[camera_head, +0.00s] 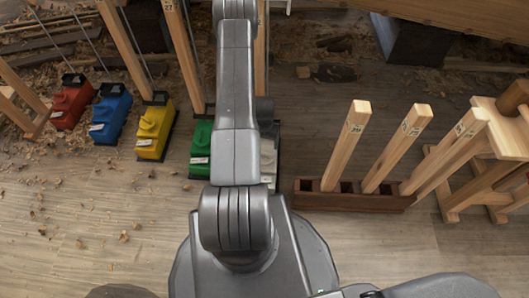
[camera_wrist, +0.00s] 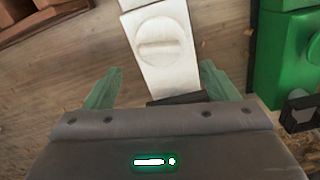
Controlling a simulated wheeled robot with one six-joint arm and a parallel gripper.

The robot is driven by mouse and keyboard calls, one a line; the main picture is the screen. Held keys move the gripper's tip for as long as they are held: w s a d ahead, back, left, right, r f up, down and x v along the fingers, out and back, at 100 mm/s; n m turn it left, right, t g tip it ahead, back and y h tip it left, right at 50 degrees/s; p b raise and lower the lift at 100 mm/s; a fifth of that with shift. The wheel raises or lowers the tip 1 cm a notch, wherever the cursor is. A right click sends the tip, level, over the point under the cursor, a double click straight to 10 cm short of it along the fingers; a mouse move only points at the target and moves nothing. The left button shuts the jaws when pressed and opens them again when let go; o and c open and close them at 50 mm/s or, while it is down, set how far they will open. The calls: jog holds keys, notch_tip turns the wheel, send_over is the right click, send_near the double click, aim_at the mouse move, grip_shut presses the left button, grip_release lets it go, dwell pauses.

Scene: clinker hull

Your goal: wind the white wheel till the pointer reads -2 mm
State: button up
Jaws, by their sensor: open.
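The white unit (camera_wrist: 165,75) lies between my gripper's fingers in the wrist view. A round white disc with a raised bar across it (camera_wrist: 162,44) shows on its top face, and it may be the white wheel. My gripper (camera_wrist: 160,80) is open, with one greenish finger to each side of the white unit and nothing clamped. In the head view only a sliver of the white unit (camera_head: 269,160) shows beside my arm, which hides the rest. My gripper is hidden there. I see no pointer or millimetre scale that I can read.
A green unit (camera_head: 200,145) stands left of the white one in the head view, with yellow (camera_head: 154,130), blue (camera_head: 110,114) and red (camera_head: 72,102) units further left. A dark wooden rack (camera_head: 345,199) with upright numbered sticks stands right. Shavings litter the floor.

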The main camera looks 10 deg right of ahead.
notch_tip(320, 180, down, 7)
jog(key=shift+r+b, duration=0.1)
jog(key=shift+b, duration=0.65)
jog(key=c, duration=1)
